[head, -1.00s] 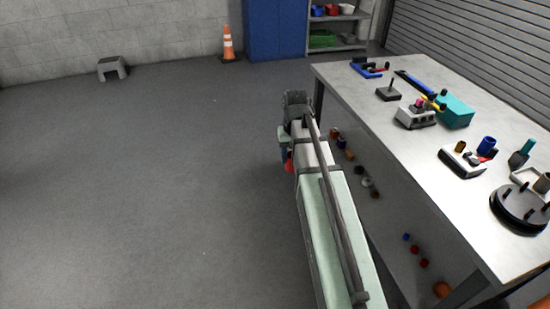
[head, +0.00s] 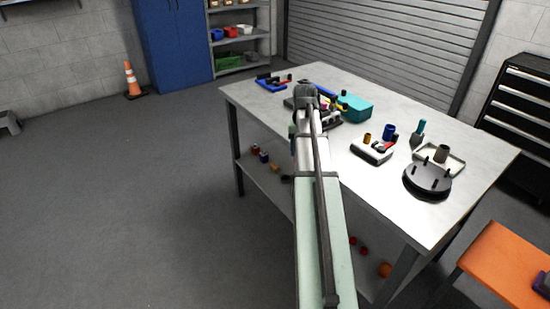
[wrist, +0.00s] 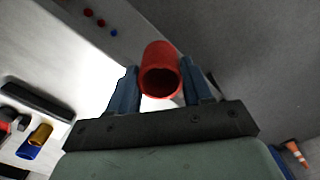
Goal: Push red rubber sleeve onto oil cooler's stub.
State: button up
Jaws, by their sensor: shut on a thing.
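The red rubber sleeve (wrist: 158,72) is an open-ended tube, its near opening facing the wrist camera. My gripper (wrist: 160,82) is shut on it, with one blue finger on each side. In the head view my arm hides the sleeve and the fingers. I cannot tell for sure which part is the oil cooler. A grey block (head: 332,121) with short pieces on top, partly hidden behind my wrist, is one candidate. A low dark base (head: 289,103) stands just left of my wrist, also partly covered. The sleeve is apart from any stub that I can see.
The workbench (head: 400,210) carries a teal box (head: 356,108), a pale block (head: 370,153) with gold and blue cylinders, a tray (head: 457,165) and a black pegged disc (head: 427,182). An orange stool (head: 505,262) stands right. The bench's front right is clear.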

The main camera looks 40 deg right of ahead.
jog(key=s+d+r+m, duration=0.1)
jog(key=s+d+r, duration=0.15)
jog(key=d, duration=0.55)
jog(key=s+d+r+m, duration=0.1)
jog(key=s+d+r, duration=0.1)
jog(key=s+d, duration=0.35)
jog(key=s+d+r+m, duration=0.1)
jog(key=d+r, duration=0.1)
jog(key=d, duration=0.7)
notch_tip(320, 180, up, 2)
send_over(368, 134)
jog(key=shift+d+r, duration=0.15)
jog(key=shift+d, duration=0.05)
jog(key=shift+n, duration=0.3)
jog(key=shift+s+a, duration=0.15)
jog(key=shift+a, duration=0.15)
jog(key=shift+f, duration=2.9)
jog(key=shift+f, duration=0.55)
jog(key=o, duration=0.7)
